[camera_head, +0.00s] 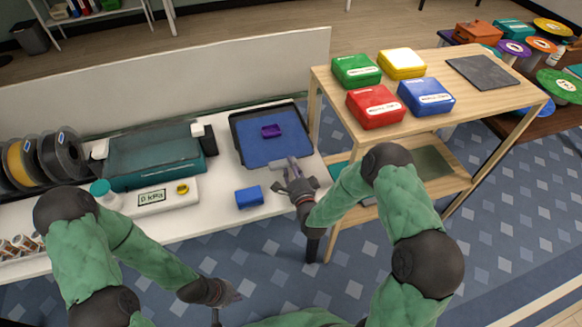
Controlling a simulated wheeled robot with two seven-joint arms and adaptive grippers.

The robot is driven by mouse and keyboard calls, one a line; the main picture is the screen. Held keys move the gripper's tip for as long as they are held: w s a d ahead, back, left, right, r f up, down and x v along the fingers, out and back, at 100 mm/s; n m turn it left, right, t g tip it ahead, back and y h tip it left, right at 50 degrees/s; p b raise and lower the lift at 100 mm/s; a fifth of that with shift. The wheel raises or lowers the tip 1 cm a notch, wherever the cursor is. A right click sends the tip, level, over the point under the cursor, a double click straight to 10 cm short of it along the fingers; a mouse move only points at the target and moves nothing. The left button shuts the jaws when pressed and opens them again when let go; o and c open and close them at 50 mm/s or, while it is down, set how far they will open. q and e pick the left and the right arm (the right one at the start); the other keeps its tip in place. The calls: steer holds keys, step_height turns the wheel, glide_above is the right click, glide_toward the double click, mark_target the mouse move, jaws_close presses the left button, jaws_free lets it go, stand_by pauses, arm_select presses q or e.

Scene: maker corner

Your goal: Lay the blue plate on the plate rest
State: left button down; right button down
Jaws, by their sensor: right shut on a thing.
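The blue plate (258,153) lies within a black-rimmed tray (235,124) on the white table, with a small purple piece (271,131) on top. I cannot tell whether the plate touches the tray. My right gripper (287,168) is at the plate's near right edge, shut on a pale grey tab that appears to be part of the plate. A flat dark grey slab (482,71) lies on the wooden shelf top; I cannot tell whether it or the black tray is the plate rest. My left gripper (232,294) hangs low, away from the table; its fingers are unclear.
A teal-lidded machine (155,155) and dark spools (60,155) stand left of the tray. A small blue box (249,197) lies near the front edge. Green (356,70), yellow (402,63), red (375,107) and blue (426,97) boxes occupy the wooden shelf (475,108).

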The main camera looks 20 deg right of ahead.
steer(key=c, duration=1)
jaws_free()
steer(key=shift+o, duration=0.2)
steer(key=shift+r, duration=0.15)
steer(key=s+p, duration=0.2)
steer(key=s, duration=1)
steer(key=shift+d, duration=0.2)
